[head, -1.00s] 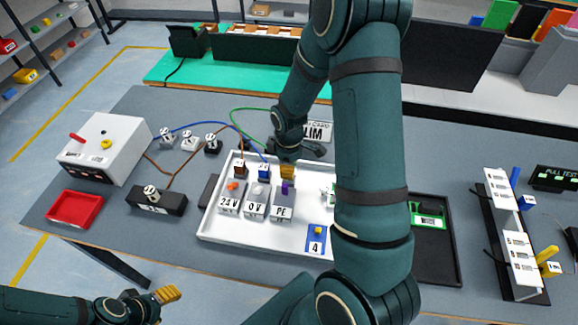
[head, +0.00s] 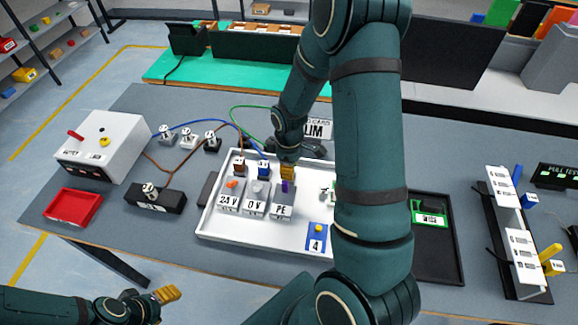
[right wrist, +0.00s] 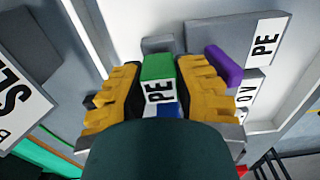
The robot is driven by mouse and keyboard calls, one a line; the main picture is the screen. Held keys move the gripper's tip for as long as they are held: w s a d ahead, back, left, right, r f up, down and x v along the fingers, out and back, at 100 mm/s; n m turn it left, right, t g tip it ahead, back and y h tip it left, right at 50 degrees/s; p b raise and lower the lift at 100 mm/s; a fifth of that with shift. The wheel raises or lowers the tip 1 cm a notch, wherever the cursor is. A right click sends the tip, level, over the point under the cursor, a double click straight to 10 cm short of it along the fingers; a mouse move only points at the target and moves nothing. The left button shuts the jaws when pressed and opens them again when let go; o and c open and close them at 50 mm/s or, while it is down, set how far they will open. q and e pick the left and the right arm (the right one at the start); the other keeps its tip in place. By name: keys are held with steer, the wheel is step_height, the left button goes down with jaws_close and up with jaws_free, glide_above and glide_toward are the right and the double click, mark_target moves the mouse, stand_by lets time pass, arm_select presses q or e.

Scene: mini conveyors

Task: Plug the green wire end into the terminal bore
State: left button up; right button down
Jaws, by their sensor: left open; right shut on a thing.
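The green wire end (right wrist: 158,68), a green block with a white PE label, is between the yellow fingers of my right gripper (right wrist: 158,88), which is shut on it. The green wire (head: 238,109) arcs down behind my right arm in the head view. My right gripper (head: 287,171) is just behind the grey PE terminal (head: 281,211), which has a purple lever (head: 285,187); the lever also shows in the right wrist view (right wrist: 224,66). The bore is not clearly visible, and I cannot tell whether the end touches the terminal. My left gripper (head: 168,294) is open and empty at lower left.
The 24V terminal (head: 228,200) and 0V terminal (head: 255,204) stand left of PE in the white tray (head: 240,249), with brown and blue wire ends behind them. A blue block marked 4 (head: 317,238) lies to the right. A red bin (head: 73,208) stands at left.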

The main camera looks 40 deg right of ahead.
steer(key=shift+f+b, duration=0.55)
steer(key=shift+f, duration=0.2)
steer(key=c, duration=0.7)
jaws_free()
steer(key=shift+c, duration=0.2)
steer(key=shift+r, duration=0.15)
step_height(320, 180, up, 12)
steer(key=shift+f, duration=0.1)
